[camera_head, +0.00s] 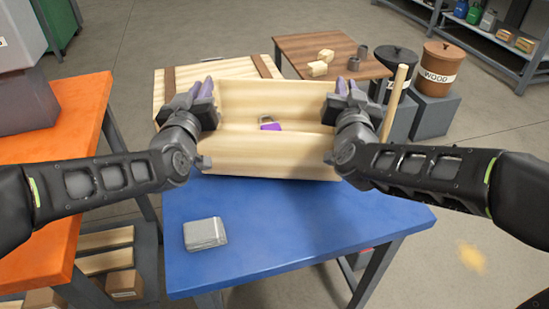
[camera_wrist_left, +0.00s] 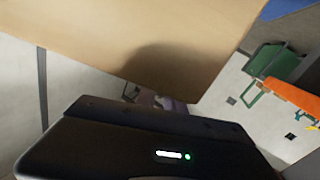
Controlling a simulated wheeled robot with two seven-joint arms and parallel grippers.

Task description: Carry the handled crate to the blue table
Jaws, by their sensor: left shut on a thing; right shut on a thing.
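The handled crate (camera_head: 265,155) is a pale wooden box between my two grippers, at the far part of the blue table (camera_head: 290,230). A purple item and a small dark item show inside it. My left gripper (camera_head: 203,95) is shut on its left end and my right gripper (camera_head: 340,90) on its right end. The handles are hidden by the grippers. I cannot tell whether the crate's bottom touches the table. In the left wrist view a pale wooden panel (camera_wrist_left: 130,40), likely the crate's side, fills the upper part.
A grey block (camera_head: 205,233) lies on the blue table's front left. An orange table (camera_head: 60,170) stands at the left. A brown table (camera_head: 325,50) with small items is behind, beside a bin marked WOOD (camera_head: 440,68). A wooden pole (camera_head: 394,100) stands near my right gripper.

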